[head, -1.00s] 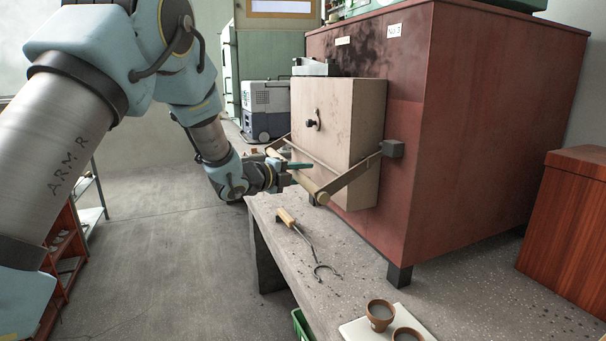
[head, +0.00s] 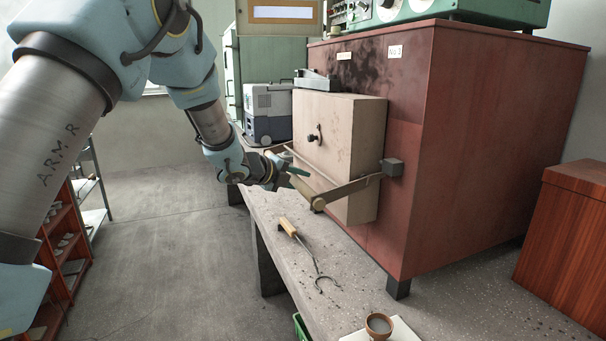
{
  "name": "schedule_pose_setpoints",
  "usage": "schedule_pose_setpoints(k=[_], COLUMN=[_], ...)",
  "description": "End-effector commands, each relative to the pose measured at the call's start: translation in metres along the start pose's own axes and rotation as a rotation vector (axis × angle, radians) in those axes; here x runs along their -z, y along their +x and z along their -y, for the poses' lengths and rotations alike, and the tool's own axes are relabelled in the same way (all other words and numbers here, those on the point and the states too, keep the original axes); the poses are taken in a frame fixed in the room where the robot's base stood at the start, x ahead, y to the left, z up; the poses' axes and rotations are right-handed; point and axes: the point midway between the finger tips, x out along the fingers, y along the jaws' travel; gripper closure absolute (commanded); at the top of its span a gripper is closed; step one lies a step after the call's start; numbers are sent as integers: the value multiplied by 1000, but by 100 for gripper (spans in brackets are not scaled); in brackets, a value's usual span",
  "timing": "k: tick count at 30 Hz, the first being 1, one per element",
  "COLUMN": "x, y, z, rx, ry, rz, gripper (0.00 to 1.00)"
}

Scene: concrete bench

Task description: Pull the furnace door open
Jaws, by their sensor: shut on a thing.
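The furnace (head: 480,140) is a large dark red box on the bench. Its door (head: 350,130) is a thick beige block on the front face, with a small dark knob. A door handle bar (head: 308,193) runs across the lower front on metal side arms; the right arm meets a grey block on the furnace. My gripper (head: 293,175) is at the bar, shut on it near its middle. My wrist hides the bar's left part. The door appears to sit against the furnace front.
Tongs with a wooden handle (head: 288,227) lie on the bench (head: 262,204) below the door. A small brown cup (head: 379,325) stands on a white tile (head: 402,334) at the front. A grey-blue box (head: 268,112) stands behind. Open floor lies left.

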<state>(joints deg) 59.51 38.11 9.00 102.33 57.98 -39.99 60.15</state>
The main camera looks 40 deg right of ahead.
Motion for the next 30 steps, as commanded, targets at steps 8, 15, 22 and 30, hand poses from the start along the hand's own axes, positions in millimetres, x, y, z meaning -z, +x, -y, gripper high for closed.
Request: schedule_pose_setpoints(k=[8, 15, 22, 30], x=[-6, -6, -12, -58], y=[-14, -14, -18, -49], z=[18, 18, 17, -2], rx=[-68, -68, -65, -33], ry=[33, 32, 40, 119], rz=[1, 0, -13, -159], gripper=[100, 100, 100, 100])
